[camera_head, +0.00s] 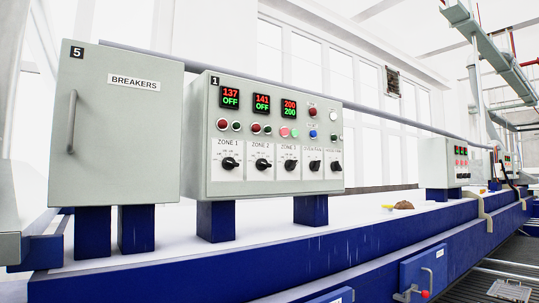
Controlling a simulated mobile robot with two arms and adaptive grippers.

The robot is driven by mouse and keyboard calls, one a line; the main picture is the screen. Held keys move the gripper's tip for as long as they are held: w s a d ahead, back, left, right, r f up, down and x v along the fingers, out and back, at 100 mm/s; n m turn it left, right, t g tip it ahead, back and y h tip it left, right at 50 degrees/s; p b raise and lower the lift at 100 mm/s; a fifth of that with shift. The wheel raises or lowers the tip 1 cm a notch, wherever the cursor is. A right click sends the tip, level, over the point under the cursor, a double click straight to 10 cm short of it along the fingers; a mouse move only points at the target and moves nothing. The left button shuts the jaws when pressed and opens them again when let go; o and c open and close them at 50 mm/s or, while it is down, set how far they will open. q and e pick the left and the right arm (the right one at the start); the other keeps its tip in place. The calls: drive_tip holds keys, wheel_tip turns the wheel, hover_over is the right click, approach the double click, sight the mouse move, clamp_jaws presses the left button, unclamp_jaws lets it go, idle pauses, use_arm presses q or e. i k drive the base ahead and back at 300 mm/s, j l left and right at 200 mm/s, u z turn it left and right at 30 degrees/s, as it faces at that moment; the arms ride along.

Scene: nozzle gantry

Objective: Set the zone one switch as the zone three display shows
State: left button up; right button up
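The grey control box marked 1 (205,180) stands at picture centre on blue legs. The zone one switch (229,163), a black rotary knob on a white "ZONE 1" plate, is leftmost in its row. Its exact pointer direction is too small to tell. The zone one display (230,98) reads 137 in red over OFF in green. The zone three display (289,109) reads 200 in red over 200 in green. The zone three switch (290,165) is the third knob. Neither gripper is in view.
The zone two display (261,104) reads 141 over OFF. Its switch (262,164) sits between the other two zone switches. A closed grey breakers cabinet (120,170) stands left of the box. A rail (380,119) runs behind. More control boxes (459,163) stand far right.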

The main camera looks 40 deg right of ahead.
sight(231, 163)
drive_tip(key=z, duration=1.25)
